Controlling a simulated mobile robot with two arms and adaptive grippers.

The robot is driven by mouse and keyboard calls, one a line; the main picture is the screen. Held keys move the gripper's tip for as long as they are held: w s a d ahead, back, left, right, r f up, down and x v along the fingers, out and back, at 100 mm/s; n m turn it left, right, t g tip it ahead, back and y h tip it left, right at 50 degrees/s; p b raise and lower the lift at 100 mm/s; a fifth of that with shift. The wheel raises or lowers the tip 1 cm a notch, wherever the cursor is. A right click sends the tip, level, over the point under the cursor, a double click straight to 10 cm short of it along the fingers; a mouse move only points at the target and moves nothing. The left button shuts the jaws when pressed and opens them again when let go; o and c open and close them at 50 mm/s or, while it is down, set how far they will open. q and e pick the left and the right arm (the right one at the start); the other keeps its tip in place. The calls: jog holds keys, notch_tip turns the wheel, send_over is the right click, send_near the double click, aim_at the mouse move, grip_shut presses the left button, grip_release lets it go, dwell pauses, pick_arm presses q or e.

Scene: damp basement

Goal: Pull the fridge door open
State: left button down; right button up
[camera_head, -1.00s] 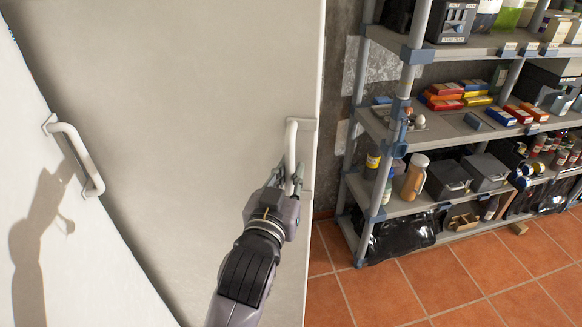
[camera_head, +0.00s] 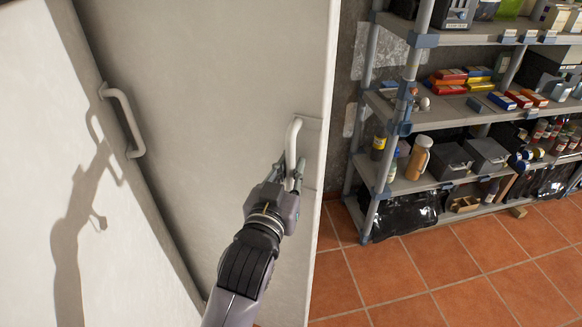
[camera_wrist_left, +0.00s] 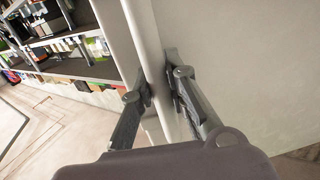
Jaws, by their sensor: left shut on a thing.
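The tall pale fridge door (camera_head: 225,100) fills the middle of the head view. Its white vertical bar handle (camera_head: 293,138) is near the door's right edge. My left gripper (camera_head: 288,175) is shut on the lower part of this handle. In the left wrist view, the handle (camera_wrist_left: 148,40) runs between the two fingers of the gripper (camera_wrist_left: 160,92). A second pale panel (camera_head: 45,110) with a similar handle (camera_head: 125,120) is at the left, set at an angle to the door. My right gripper is in neither view.
A grey shelf rack (camera_head: 400,107) with boxes, bottles and bins stands right of the door, against a dark wall. A black plastic bag (camera_head: 402,216) is on its low shelf. The orange tiled floor (camera_head: 440,275) in front of the rack is clear.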

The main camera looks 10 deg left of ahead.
pick_arm(q)
jog(key=c, duration=1.5)
grip_release()
jog(key=shift+d, duration=0.1)
jog(key=shift+c, duration=0.2)
jog(key=s+a, duration=0.1)
jog(key=s, duration=0.6)
jog(key=shift+s+a, duration=0.2)
